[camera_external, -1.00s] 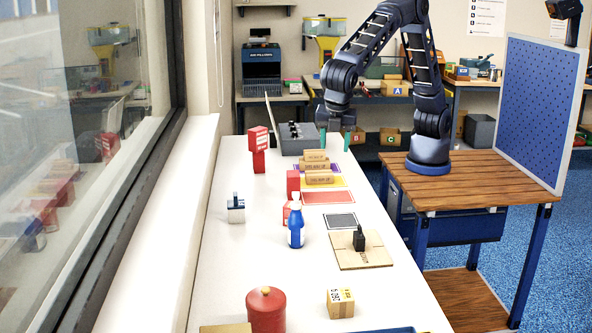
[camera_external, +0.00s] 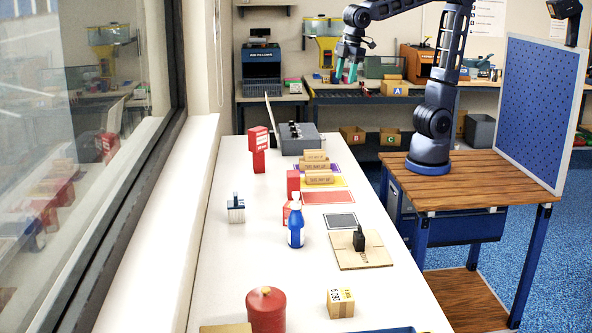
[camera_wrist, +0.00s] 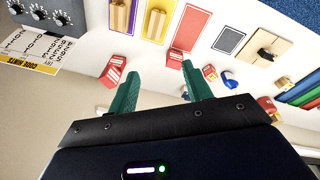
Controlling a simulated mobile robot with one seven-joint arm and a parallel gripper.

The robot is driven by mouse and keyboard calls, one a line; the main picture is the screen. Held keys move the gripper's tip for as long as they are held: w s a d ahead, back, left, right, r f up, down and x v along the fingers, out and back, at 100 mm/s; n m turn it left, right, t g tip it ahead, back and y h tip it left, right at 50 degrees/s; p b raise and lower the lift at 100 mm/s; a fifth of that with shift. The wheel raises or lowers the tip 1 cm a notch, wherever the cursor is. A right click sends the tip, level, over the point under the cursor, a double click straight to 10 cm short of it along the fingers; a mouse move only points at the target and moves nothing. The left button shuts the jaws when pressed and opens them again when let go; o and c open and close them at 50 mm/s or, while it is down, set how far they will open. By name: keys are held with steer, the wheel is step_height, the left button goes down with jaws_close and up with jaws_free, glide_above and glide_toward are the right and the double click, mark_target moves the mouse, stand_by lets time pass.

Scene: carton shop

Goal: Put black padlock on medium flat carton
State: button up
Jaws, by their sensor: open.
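A small black object (camera_external: 359,240), which looks like the black padlock, stands on a flat tan board-like carton (camera_external: 376,258) at the right edge of the white bench. In the wrist view the black object (camera_wrist: 264,54) also rests on the tan carton (camera_wrist: 282,46). Whether this is the medium flat carton I cannot tell. My gripper (camera_external: 345,72) is raised high beyond the far end of the bench, far from the padlock. Its teal fingers (camera_wrist: 160,82) are apart with nothing between them.
A blue bottle (camera_external: 296,228), a red pot (camera_external: 266,310), a small taped box (camera_external: 340,303) and a blue-and-white item (camera_external: 236,210) stand on the bench. A grey control box (camera_external: 310,143) is at the far end.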

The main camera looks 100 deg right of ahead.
steer(key=s+d+f+m+t, duration=0.1)
steer(key=s+d+f+m, duration=0.1)
steer(key=s+d, duration=0.4)
steer(key=s+d+f+m+t, duration=0.1)
steer(key=s+d+f+m, duration=0.1)
steer(key=s+d+m, duration=0.2)
steer(key=s+d, duration=0.3)
steer(key=s, duration=0.3)
steer(key=shift+s+f+t, duration=0.25)
steer(key=shift+t, duration=0.05)
